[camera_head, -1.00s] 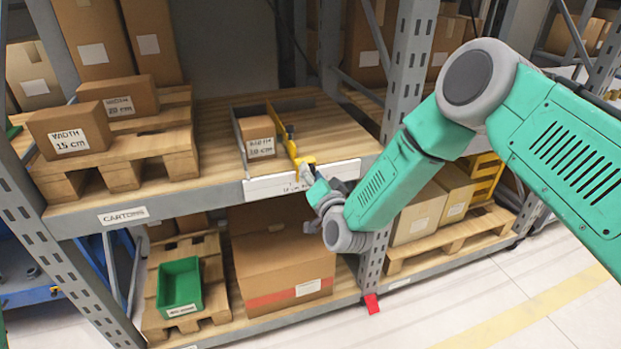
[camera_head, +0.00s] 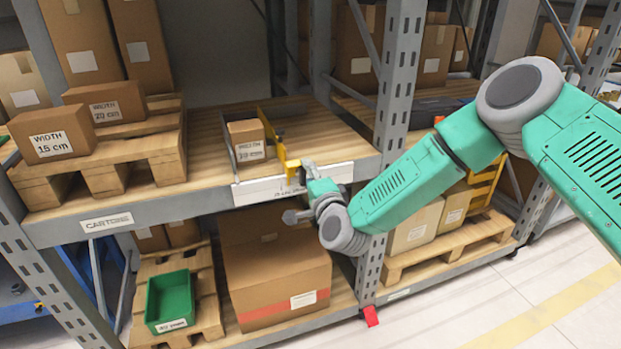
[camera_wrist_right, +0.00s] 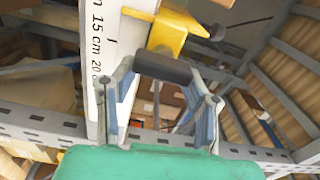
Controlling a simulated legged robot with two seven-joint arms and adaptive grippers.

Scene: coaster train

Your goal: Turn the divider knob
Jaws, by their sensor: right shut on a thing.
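The yellow divider (camera_head: 272,137) stands on the middle shelf, just right of a small carton (camera_head: 247,141) with a width label. Its yellow front bracket (camera_head: 292,171) reaches over the shelf edge and also shows in the wrist view (camera_wrist_right: 168,35). A dark grey knob (camera_wrist_right: 163,67) lies across, just below this bracket, between my right fingertips. My right gripper (camera_head: 306,171) is at the shelf's front edge and is shut on the knob; its fingers (camera_wrist_right: 165,76) sit at the knob's two ends. In the head view the knob is hidden. My left gripper is not in view.
A white scale strip (camera_head: 258,191) runs along the shelf edge, close beside my left-hand finger in the wrist view. Two labelled cartons (camera_head: 52,133) sit on a pallet at left. A grey rack post (camera_head: 393,95) stands right of the gripper. A green bin (camera_head: 170,297) is below.

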